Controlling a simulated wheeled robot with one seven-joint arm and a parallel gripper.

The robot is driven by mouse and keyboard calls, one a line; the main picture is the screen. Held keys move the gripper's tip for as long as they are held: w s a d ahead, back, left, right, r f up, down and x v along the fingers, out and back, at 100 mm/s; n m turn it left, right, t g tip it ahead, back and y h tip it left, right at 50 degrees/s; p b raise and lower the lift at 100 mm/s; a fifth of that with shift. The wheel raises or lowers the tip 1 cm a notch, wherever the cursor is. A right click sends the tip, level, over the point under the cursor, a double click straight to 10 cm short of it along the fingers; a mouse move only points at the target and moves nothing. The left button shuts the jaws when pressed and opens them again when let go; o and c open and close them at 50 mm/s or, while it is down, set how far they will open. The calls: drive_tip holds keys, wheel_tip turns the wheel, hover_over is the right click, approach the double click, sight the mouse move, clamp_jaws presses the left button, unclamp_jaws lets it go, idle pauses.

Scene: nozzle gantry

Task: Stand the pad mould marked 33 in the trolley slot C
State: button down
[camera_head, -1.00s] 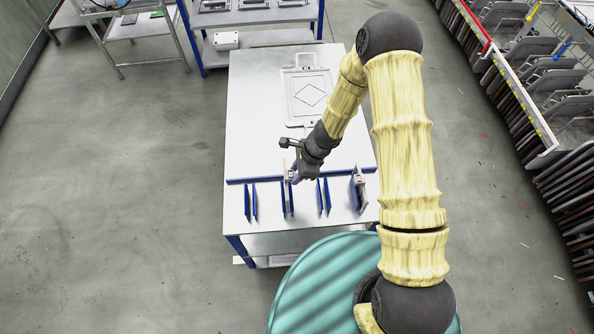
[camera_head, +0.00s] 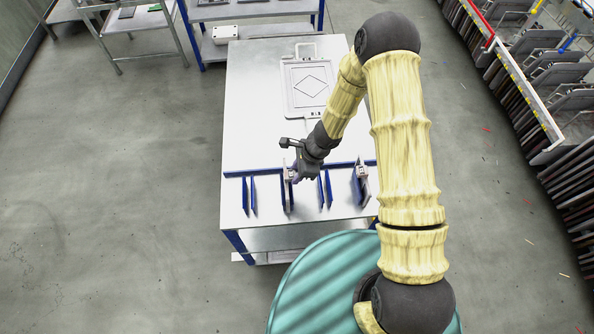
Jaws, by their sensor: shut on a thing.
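My gripper (camera_head: 295,174) is at the trolley's second slot from the left, shut on a thin plate-like mould (camera_head: 287,178) seen nearly edge-on. The mould is upright between or beside the blue fins (camera_head: 290,197) there; I cannot tell whether it touches the bottom. The number on it and the slot letters cannot be read. The trolley (camera_head: 250,118) has a pale top with pairs of upright blue fins and a blue rail (camera_head: 338,165) behind them. Another mould (camera_head: 362,180) stands in the rightmost slot. My wrist hides part of the held mould.
A light framed plate with a diamond outline (camera_head: 307,86) lies flat at the trolley's back. The left (camera_head: 249,195) and third (camera_head: 324,190) fin pairs look empty. Blue-legged shelving (camera_head: 255,35) stands behind, a rack of frames (camera_head: 555,75) at right. Floor to the left is clear.

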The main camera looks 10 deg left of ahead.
drive_tip(key=shift+f+b, duration=0.95)
drive_tip(key=shift+f, duration=0.05)
drive_tip(key=c, duration=0.9)
unclamp_jaws()
drive_tip(key=v, duration=1.7)
drive_tip(key=shift+s+d+r, duration=0.1)
drive_tip(key=shift+r, duration=0.1)
